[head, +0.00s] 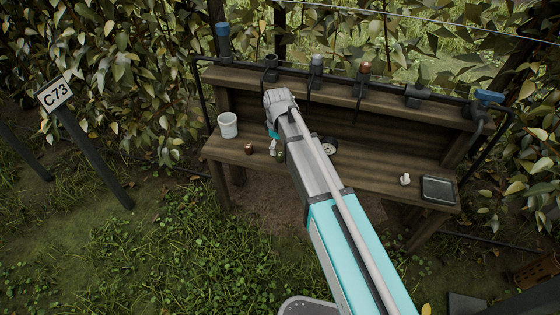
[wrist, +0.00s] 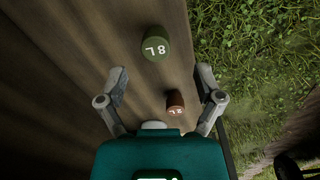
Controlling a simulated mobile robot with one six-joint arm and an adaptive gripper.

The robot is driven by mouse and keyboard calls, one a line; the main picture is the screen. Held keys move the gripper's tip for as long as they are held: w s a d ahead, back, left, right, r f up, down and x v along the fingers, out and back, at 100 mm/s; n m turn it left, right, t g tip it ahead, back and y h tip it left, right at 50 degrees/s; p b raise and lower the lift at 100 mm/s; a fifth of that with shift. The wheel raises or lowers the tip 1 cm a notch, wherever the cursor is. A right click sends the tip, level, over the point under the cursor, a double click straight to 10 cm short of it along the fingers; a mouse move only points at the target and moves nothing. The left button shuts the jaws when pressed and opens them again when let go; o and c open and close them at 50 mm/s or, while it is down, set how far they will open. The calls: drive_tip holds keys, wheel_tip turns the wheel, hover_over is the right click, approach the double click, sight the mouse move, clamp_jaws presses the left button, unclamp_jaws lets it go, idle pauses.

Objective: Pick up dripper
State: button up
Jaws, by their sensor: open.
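Two small cylinders that look like drippers stand on the wooden bench. The red-brown one (wrist: 175,102) has a small white mark, too small to read surely, and shows in the head view (head: 249,149). My gripper (wrist: 165,86) is open and empty. In the wrist view the red-brown cylinder appears between the fingers, nearer the right one; I cannot tell the height gap. My arm hides part of the bench.
The bench (head: 222,147) carries a white cup (head: 228,125) at left, a small white piece (head: 405,179) and a dark tray (head: 439,190) at right. A black pipe with fittings (head: 365,69) runs above. Grass lies in front of the bench.

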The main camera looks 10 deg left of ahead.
sight(280, 153)
drive_tip(key=shift+f, duration=0.35)
drive_tip(key=shift+w+d+f+b, duration=0.1)
drive_tip(key=shift+f+b, duration=1.2)
drive_tip(key=shift+b, duration=0.05)
drive_tip(key=shift+w+f+b, duration=0.1)
drive_tip(key=shift+f+b, duration=1.15)
drive_tip(key=shift+b, duration=0.1)
drive_tip(key=c, duration=0.9)
